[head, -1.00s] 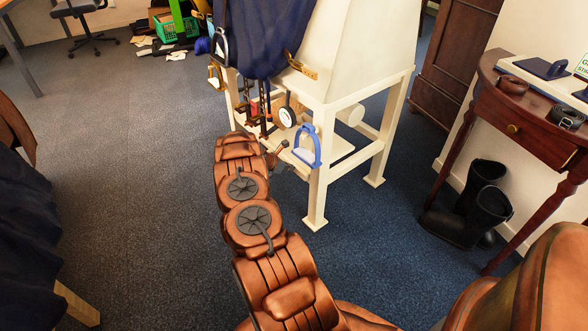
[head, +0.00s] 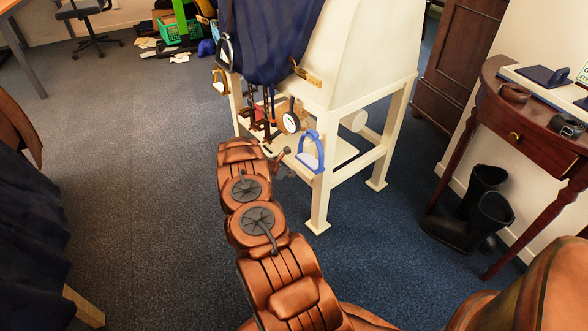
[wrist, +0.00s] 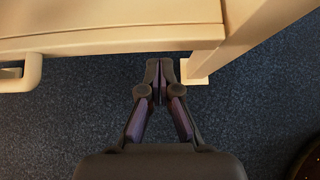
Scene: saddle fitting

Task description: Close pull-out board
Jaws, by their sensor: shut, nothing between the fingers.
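In the wrist view, a cream board (wrist: 110,18) spans the upper left, with a handle (wrist: 32,72) on its front edge at the far left. I take this to be the pull-out board of the cream stand. My gripper (wrist: 159,64) is shut and empty, its tips just at or below the board's front edge, right of the handle and beside a stand leg (wrist: 196,68). I cannot tell whether the tips touch. In the head view, the cream stand (head: 345,80) stands beyond my arm. The gripper (head: 283,155) is small there, by the stand's near side. The board's handle is not distinguishable there.
A dark blue cloth (head: 265,35) drapes the stand. A wooden side table (head: 525,120) and black boots (head: 480,215) stand to the right. Carpet at left is open.

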